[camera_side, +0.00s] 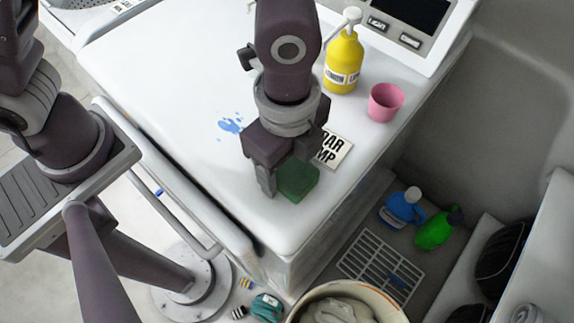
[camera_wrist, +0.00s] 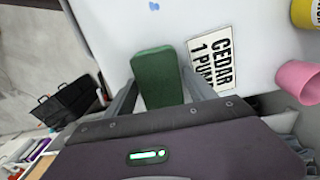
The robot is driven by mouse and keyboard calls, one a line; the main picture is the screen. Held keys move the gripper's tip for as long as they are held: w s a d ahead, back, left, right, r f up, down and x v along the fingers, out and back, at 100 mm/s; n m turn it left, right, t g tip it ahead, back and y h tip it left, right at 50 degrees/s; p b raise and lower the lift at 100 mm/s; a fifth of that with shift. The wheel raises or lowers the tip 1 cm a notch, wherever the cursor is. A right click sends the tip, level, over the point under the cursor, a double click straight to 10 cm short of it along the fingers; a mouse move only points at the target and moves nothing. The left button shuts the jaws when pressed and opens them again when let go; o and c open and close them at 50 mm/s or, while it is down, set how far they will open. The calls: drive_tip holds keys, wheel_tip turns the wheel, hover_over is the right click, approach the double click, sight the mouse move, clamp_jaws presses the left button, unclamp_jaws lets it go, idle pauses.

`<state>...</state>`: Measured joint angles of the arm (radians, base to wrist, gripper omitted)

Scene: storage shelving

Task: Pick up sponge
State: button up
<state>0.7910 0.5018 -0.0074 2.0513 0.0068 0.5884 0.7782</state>
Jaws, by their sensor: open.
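The sponge is a dark green block (camera_side: 298,181) lying near the front corner of the white counter. My gripper (camera_side: 282,188) is pointed down at it in the side view, with one finger at its left side. In the wrist view the sponge (camera_wrist: 158,76) lies between the two spread fingers of my gripper (camera_wrist: 160,88), which is open. A narrow gap shows at its right side near the right finger. The sponge's near end is hidden behind the gripper body. Whether the fingertips touch the sponge or the counter I cannot tell.
A white label card (camera_side: 334,149) lies just beside the sponge. A pink cup (camera_side: 385,102) and a yellow pump bottle (camera_side: 342,64) stand farther back on the counter (camera_side: 150,75). A blue splash mark (camera_side: 230,125) is to the left. The counter's edge is close in front.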

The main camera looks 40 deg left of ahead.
sight(287, 166)
drive_tip(key=c, duration=1.1)
drive_tip(key=shift+r, duration=0.15)
wheel_tip(287, 166, up, 18)
